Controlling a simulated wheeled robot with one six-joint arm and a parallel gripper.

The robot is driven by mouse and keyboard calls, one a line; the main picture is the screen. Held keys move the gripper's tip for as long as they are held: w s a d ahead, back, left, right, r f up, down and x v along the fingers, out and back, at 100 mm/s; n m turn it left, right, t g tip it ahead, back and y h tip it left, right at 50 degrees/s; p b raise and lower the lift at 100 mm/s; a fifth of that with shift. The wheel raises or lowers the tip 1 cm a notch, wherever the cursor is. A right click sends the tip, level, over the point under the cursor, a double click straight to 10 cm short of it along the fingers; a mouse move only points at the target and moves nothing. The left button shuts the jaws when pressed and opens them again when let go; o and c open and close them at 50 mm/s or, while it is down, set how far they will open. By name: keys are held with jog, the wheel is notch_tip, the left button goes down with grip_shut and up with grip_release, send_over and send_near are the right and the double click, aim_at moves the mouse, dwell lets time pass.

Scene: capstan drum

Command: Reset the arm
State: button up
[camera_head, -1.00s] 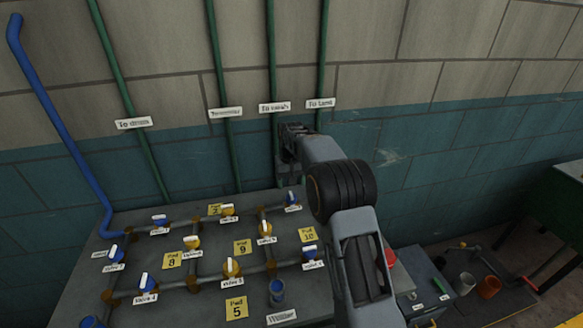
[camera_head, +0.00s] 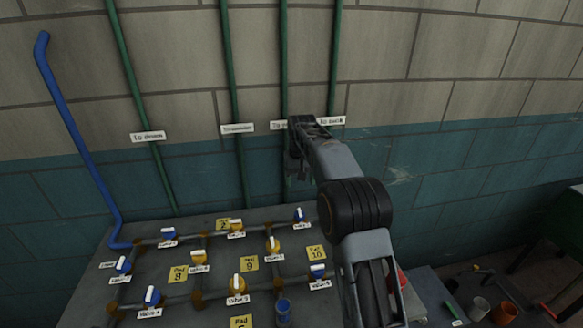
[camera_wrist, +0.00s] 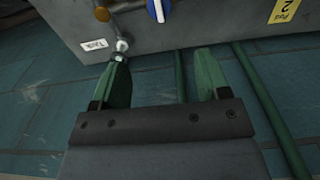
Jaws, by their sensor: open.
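My gripper (camera_wrist: 165,85) shows in the wrist view with two green fingers spread apart and nothing between them. In the head view my arm reaches up from the lower right toward the wall, and its end (camera_head: 297,165) is in front of the green pipes, above the back edge of the panel. The fingers are hard to make out there. The wrist view shows the edge of the grey panel (camera_wrist: 215,28) beyond the fingertips. A pipe end with a pale round fitting (camera_wrist: 121,46) appears close to the left fingertip; I cannot tell whether they touch.
The panel (camera_head: 95,265) carries blue and yellow valves, pipes and yellow pad labels. Green pipes (camera_head: 238,100) and a blue pipe (camera_head: 65,115) run up the wall. Cups (camera_head: 479,308) stand at lower right.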

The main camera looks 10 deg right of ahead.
jog(key=f, duration=0.2)
jog(key=s+f, duration=0.1)
jog(key=f, duration=0.1)
jog(key=shift+s, duration=0.15)
jog(key=s+r+t, duration=0.2)
jog(key=s, duration=1.3)
jog(key=s+r+t, duration=0.1)
jog(key=s+r, duration=0.1)
jog(key=s, duration=1.3)
jog(key=shift+s+t, duration=0.4)
jog(key=shift+c, duration=0.3)
